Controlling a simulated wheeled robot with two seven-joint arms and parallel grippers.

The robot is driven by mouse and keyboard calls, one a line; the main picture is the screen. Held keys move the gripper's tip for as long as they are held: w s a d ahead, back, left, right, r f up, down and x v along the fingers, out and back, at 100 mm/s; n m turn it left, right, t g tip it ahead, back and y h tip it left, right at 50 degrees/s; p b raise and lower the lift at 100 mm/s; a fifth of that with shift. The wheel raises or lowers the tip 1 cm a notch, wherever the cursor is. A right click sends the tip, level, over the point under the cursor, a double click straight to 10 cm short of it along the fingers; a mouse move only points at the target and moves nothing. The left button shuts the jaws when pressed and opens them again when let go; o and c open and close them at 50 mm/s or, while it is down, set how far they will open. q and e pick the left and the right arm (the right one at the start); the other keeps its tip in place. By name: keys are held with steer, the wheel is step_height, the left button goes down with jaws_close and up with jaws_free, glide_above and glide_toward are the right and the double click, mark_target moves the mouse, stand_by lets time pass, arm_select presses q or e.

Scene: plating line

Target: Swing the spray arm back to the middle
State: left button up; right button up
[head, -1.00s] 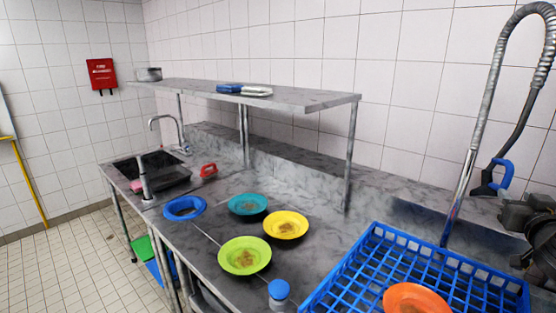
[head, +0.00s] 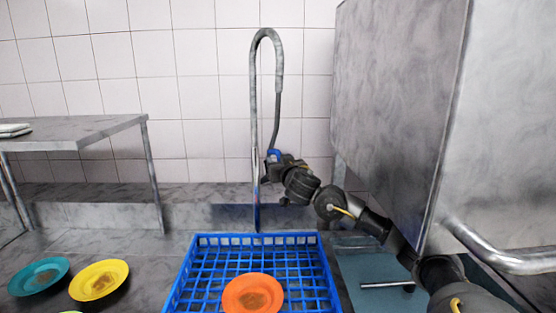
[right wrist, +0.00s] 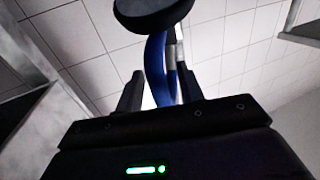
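The spray arm (head: 255,120) is a grey riser with a hose arching over and hanging down. It stands behind the blue rack in the head view. Its blue handle (head: 273,155) hangs just right of the riser. My right gripper (head: 278,167) is at this handle, reaching in from the right. In the right wrist view, the blue handle (right wrist: 155,65) lies between the two fingers (right wrist: 160,88), below a dark round spray head (right wrist: 150,12). Whether the fingers press on it is unclear. My left gripper is out of view.
The blue rack (head: 190,275) holds an orange plate (head: 252,293). A big steel housing (head: 400,100) stands close on the right, beside my right arm. Teal (head: 40,276) and yellow (head: 99,280) plates lie at left, below a shelf (head: 80,132).

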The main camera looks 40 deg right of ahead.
steer(key=shift+w+d, duration=0.1)
steer(key=shift+w, duration=0.2)
jaws_close()
steer(key=shift+a+f, duration=0.15)
steer(key=shift+a, duration=0.25)
steer(key=w+a+b, duration=0.3)
steer(key=a+b, duration=0.2)
steer(key=a, duration=0.2)
